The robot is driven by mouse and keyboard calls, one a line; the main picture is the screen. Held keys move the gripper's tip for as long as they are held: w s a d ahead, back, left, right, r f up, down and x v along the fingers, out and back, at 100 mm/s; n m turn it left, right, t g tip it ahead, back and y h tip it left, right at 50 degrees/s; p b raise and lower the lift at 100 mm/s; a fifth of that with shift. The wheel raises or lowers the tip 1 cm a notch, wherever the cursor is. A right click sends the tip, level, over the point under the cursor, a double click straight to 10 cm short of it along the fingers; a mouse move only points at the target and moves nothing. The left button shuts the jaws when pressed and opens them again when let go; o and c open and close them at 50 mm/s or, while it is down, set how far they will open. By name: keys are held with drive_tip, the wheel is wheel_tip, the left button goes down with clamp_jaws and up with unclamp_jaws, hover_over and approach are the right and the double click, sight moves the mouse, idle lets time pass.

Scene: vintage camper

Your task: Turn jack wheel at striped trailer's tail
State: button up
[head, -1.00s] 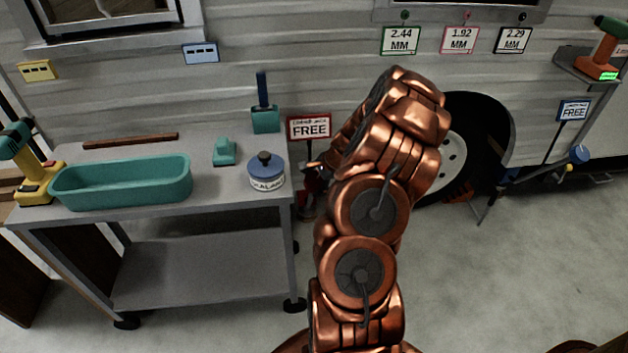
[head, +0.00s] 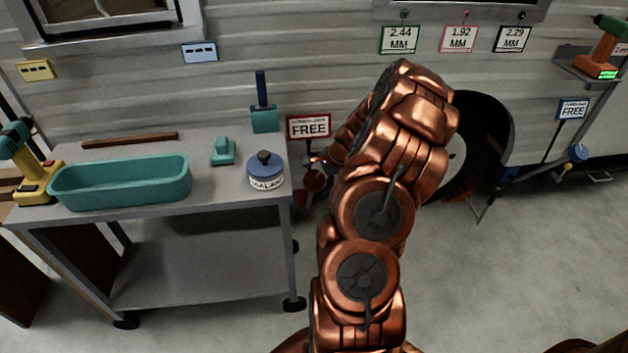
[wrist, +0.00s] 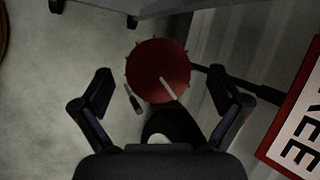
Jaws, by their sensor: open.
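A red round wheel with small knobs on its rim (wrist: 155,70) lies between the spread fingers of my gripper (wrist: 163,88) in the wrist view, slightly beyond the tips. A pale bar crosses its lower right. In the head view the red wheel (head: 313,181) shows low beside the trailer wall, right of the workbench, under a red-framed sign reading FREE (head: 309,127). My gripper is open and holds nothing. In the head view my arm hides most of it and part of the jack.
The grey workbench (head: 215,190) stands close left, with a teal tray (head: 122,182) and a blue lidded pot (head: 265,170). A black tyre (head: 480,130) is behind my arm. A second jack with a blue knob (head: 578,153) stands at right.

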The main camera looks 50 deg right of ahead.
drive_tip(key=v, duration=0.9)
drive_tip(key=shift+s+r, duration=0.2)
drive_tip(key=shift+r, duration=0.05)
drive_tip(key=shift+r, duration=0.1)
drive_tip(key=a+r+n+p, duration=0.2)
drive_tip(key=a+r, duration=0.2)
drive_tip(key=w+a+r+n+g+y+p, duration=0.1)
drive_tip(key=a+r+p, duration=0.2)
drive_tip(key=a+r, duration=0.1)
drive_tip(key=w+a+r+n+p, duration=0.1)
drive_tip(key=a+r+n+p, duration=0.1)
drive_tip(key=a+r, duration=0.2)
drive_tip(key=shift+a+r+n+g, duration=0.15)
drive_tip(key=shift+a+n+g, duration=0.15)
drive_tip(key=shift+a, duration=0.95)
drive_tip(key=s+a+r+n+g+p, duration=0.2)
drive_tip(key=s+a+r+n+p, duration=0.4)
drive_tip(key=a+r, duration=0.45)
drive_tip(key=s+a+r+n+g+p, duration=0.2)
drive_tip(key=s+a+r+n+p, duration=0.3)
drive_tip(key=s+a+r+p, duration=0.45)
drive_tip(key=s+a+r+n+g+h+p, duration=0.2)
drive_tip(key=s+a+r+n+p, duration=0.2)
drive_tip(key=s, duration=0.7)
wheel_tip(320, 180, up, 4)
drive_tip(key=n+p, duration=0.1)
drive_tip(key=p, duration=0.1)
drive_tip(key=shift+f+h+p, duration=0.2)
drive_tip(key=shift+h+p, duration=0.1)
drive_tip(key=shift+p, duration=0.1)
